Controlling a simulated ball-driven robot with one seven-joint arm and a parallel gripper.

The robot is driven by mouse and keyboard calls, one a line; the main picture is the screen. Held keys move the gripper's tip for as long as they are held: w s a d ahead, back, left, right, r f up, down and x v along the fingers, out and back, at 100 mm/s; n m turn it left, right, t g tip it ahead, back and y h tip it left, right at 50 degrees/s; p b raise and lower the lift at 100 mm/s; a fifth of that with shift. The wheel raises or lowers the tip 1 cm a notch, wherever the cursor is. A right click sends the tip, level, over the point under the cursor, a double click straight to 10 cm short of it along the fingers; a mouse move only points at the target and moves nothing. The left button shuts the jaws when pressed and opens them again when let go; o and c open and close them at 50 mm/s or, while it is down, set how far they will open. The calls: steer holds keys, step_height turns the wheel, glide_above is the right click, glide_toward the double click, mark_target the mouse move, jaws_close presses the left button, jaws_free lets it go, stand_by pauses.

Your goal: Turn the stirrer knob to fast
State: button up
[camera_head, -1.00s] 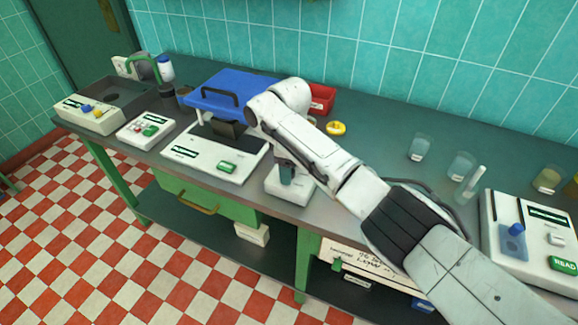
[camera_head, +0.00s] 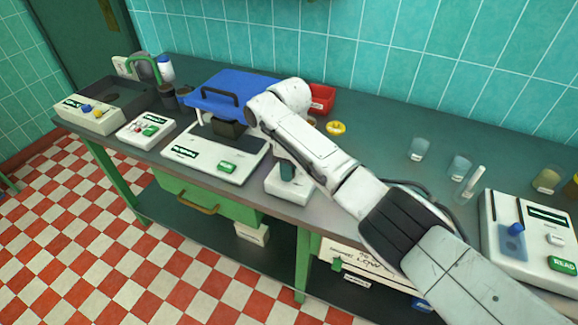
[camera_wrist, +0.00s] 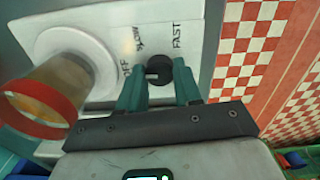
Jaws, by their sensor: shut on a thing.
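The stirrer is a white box with a pale round plate; it shows in the wrist view (camera_wrist: 112,20) and partly behind my arm in the head view (camera_head: 301,196). Its panel reads OFF, SLOW and FAST. The dark round knob (camera_wrist: 158,67) sits between the teal fingers of my gripper (camera_wrist: 160,78), which is shut on it. A small light mark shows on the knob's left part; I cannot tell for sure which label it points at. In the head view my gripper (camera_head: 287,171) is over the stirrer's front, and the knob is hidden.
A beaker with amber contents and a red rim (camera_wrist: 48,98) stands on the plate, left of my fingers. In the head view, a white balance-like device (camera_head: 215,152) is left of the stirrer. Glass beakers (camera_head: 419,149) and a READ device (camera_head: 530,240) stand right.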

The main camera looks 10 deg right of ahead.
steer(key=m+p, duration=0.1)
steer(key=m, duration=0.4)
steer(key=shift+r+m, duration=0.1)
steer(key=shift+m, duration=0.3)
steer(key=m+p, duration=0.1)
steer(key=m, duration=1)
steer(key=shift+w+m, duration=0.1)
steer(key=shift+m, duration=0.3)
steer(key=m, duration=0.5)
steer(key=shift+m, duration=0.3)
steer(key=o, duration=1)
steer(key=shift+o, duration=0.2)
step_height(320, 180, up, 11)
steer(key=b, duration=0.1)
